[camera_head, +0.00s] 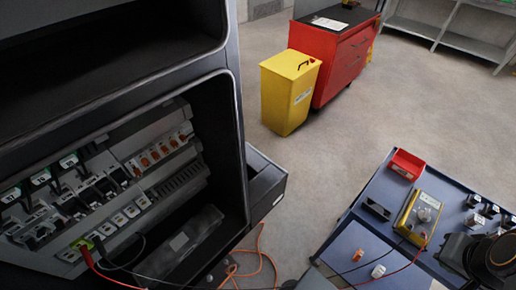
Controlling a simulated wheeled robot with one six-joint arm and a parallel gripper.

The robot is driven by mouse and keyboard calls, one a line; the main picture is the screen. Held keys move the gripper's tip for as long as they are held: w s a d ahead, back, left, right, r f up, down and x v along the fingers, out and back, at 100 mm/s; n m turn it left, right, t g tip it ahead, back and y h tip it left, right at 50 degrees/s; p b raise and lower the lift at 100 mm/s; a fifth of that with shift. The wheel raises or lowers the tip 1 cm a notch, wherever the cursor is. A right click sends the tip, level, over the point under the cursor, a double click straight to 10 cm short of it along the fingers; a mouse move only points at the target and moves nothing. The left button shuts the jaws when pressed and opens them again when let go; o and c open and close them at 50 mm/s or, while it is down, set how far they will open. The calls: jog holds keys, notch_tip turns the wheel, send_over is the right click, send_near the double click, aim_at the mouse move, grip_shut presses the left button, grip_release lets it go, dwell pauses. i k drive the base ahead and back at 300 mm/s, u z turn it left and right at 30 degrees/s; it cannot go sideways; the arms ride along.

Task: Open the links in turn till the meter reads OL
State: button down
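The open dark cabinet (232,150) fills the left side, with rows of small switching and terminal parts inside. A row of orange-marked parts (155,152) sits on the upper right rail, and a row of pale blocks (123,217) sits lower. I cannot tell which links are open. A green clip (83,243) with a red lead is at the lower left of the rows. The yellow meter (420,216) lies on the blue bench top (345,247) at right, and its reading is too small to make out. I cannot make out my gripper's fingers.
A red open bin (406,165), a black block (376,209) and several small parts lie on the bench. A dark rounded form (494,256) covers its lower right. Orange cable (262,256) lies on the floor. A yellow bin (288,92) and red tool cabinet (336,57) stand behind; the middle floor is clear.

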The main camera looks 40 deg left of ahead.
aim_at(137, 172)
jog(key=u, duration=0.55)
jog(key=k, duration=0.75)
jog(key=u, duration=0.75)
jog(key=k, duration=0.35)
jog(key=u, duration=1.1)
jog(key=i, duration=1.05)
jog(key=u, duration=0.7)
